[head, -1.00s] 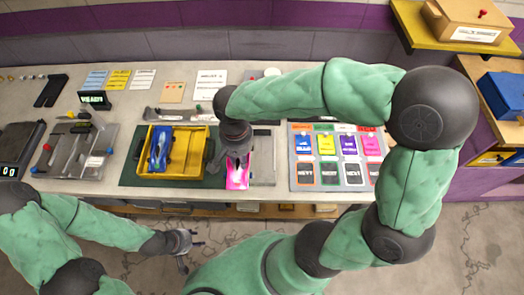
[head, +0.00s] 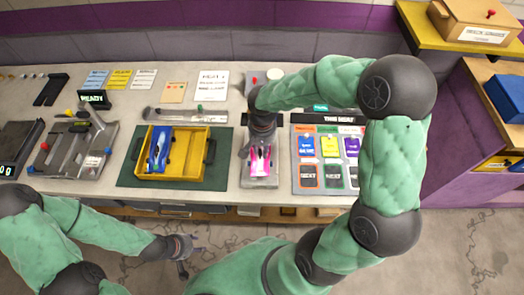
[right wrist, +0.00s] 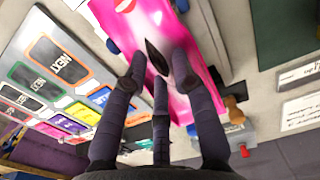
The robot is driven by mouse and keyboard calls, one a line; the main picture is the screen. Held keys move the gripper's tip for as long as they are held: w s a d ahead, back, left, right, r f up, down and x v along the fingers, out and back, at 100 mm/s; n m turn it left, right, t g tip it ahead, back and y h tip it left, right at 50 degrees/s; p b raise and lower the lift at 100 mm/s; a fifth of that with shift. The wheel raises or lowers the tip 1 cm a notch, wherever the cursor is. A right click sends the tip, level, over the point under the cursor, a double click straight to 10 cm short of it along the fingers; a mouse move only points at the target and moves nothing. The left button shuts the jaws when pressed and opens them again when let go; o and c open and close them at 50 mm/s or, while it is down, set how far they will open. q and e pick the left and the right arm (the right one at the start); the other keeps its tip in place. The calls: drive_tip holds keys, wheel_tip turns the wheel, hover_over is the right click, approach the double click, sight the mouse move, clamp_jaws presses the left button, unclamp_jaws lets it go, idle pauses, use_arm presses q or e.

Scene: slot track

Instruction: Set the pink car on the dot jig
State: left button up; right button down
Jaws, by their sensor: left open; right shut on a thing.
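The pink car (head: 259,161) is in my right gripper (head: 256,148), whose fingers are closed on its body. In the right wrist view the pink car (right wrist: 165,55) lies between the dark fingers of the gripper (right wrist: 163,85). In the head view the car is over the narrow grey plate (head: 260,183), which appears to be the dot jig. I cannot tell whether the car touches the plate. My left gripper (head: 190,255) is open and empty, in front of the bench and over the floor.
A yellow tray (head: 207,160) holding a blue car (head: 159,150) stands on a green mat (head: 223,178) left of the plate. A board of coloured cards (head: 327,185) lies close on the right. A fixture with knobs (head: 75,148) stands further left.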

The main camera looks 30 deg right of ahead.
sight(262, 149)
drive_tip(key=shift+f, duration=0.7)
drive_tip(key=shift+f+b, duration=0.45)
drive_tip(key=shift+f, duration=0.1)
drive_tip(key=c, duration=1)
unclamp_jaws()
drive_tip(key=shift+r+p, duration=0.6)
drive_tip(key=shift+r, duration=0.15)
wheel_tip(262, 149, up, 12)
drive_tip(key=p, duration=0.2)
drive_tip(key=shift+f+p, duration=0.2)
drive_tip(key=shift+p, duration=0.1)
